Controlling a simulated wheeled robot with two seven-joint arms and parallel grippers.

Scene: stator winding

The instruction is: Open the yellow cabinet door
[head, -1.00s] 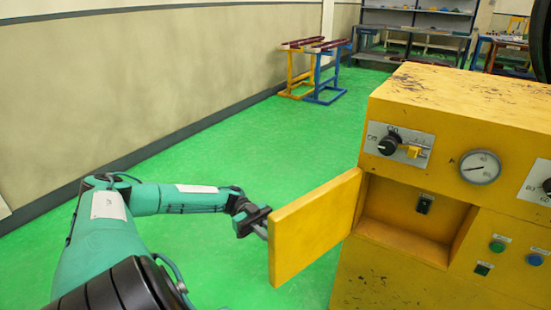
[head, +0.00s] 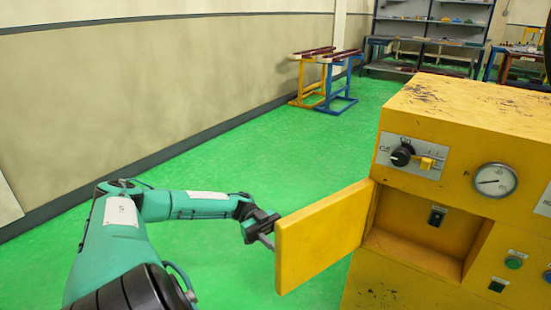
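The yellow cabinet door (head: 322,236) stands swung wide open to the left, hinged at the left edge of the opening. The yellow cabinet (head: 415,255) shows its open recess, with a small black switch (head: 437,215) on the back wall. My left gripper (head: 266,238) is at the door's free left edge, on its far side. The door hides its fingertips, so I cannot tell whether they grip or only touch the door. My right gripper is not in view.
A black knob (head: 401,156), a gauge (head: 495,180) and green buttons (head: 514,263) are on the cabinet front. Blue and yellow stands (head: 338,88) and shelves (head: 430,35) are farther back. The green floor (head: 235,160) is clear along the wall.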

